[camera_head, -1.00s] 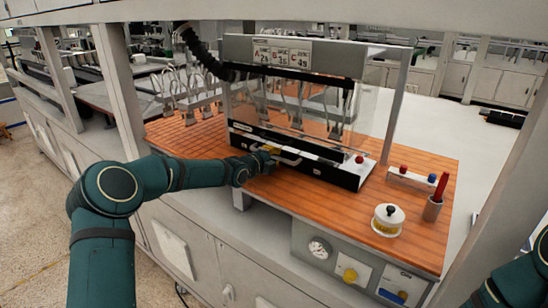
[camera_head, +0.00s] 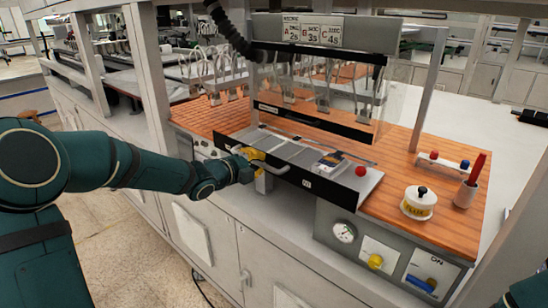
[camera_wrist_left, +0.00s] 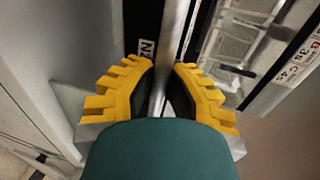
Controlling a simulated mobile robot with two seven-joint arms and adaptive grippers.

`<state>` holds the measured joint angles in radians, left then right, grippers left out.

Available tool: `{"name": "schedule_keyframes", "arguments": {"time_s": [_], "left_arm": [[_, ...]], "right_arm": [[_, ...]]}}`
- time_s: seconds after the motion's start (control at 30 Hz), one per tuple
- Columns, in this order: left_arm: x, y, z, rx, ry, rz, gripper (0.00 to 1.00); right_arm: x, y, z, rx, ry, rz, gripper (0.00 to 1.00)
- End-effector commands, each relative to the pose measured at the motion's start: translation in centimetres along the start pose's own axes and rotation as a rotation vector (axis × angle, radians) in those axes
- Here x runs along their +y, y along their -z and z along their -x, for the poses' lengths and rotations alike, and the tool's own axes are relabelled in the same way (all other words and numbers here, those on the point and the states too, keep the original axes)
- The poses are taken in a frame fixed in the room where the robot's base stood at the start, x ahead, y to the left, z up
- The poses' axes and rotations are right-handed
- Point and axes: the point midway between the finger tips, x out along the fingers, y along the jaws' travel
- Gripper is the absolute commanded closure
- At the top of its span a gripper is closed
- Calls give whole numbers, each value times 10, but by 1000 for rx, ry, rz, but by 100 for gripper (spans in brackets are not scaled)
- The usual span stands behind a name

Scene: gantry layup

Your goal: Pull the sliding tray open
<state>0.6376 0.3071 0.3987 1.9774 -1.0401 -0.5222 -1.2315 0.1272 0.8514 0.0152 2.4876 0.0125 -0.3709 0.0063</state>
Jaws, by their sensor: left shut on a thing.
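The sliding tray (camera_head: 300,156) is a grey flat drawer with a black front, pulled out from under the clear-walled cabinet (camera_head: 318,90) towards the bench's front edge. A card and a red ball lie on it. Its metal bar handle (camera_head: 275,169) runs along the front. My left gripper (camera_head: 256,162) is shut on the handle at its left part. In the left wrist view the yellow toothed fingers (camera_wrist_left: 160,92) close on both sides of the handle bar (camera_wrist_left: 172,55). Only a piece of my right arm shows at the lower right; its gripper is out of view.
A white pot (camera_head: 418,203) with a black knob, a cup with red sticks (camera_head: 467,190) and a small rack with red and blue balls (camera_head: 443,162) stand on the right of the wooden top. A gauge panel (camera_head: 375,250) hangs below. A bench post stands behind my left arm.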

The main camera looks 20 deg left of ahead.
Motion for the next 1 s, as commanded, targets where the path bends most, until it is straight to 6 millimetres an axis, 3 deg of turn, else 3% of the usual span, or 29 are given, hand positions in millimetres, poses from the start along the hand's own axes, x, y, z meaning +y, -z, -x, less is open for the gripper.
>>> {"name": "schedule_keyframes", "arguments": {"time_s": [0.2, 0.4, 0.97, 1.0], "left_arm": [[9, -1, 45, -3, -1, -2, 100], [13, 0, 68, -1, 0, -1, 100], [18, -1, 80, -3, -4, 1, 100], [18, -1, 80, -3, -5, 1, 86]], "right_arm": [[1, -2, -2, -3, 1, 1, 100], [1, -2, -3, -4, 1, 2, 100], [1, -2, -3, -4, 1, 1, 100], [1, -2, -3, -4, 1, 1, 100]]}}
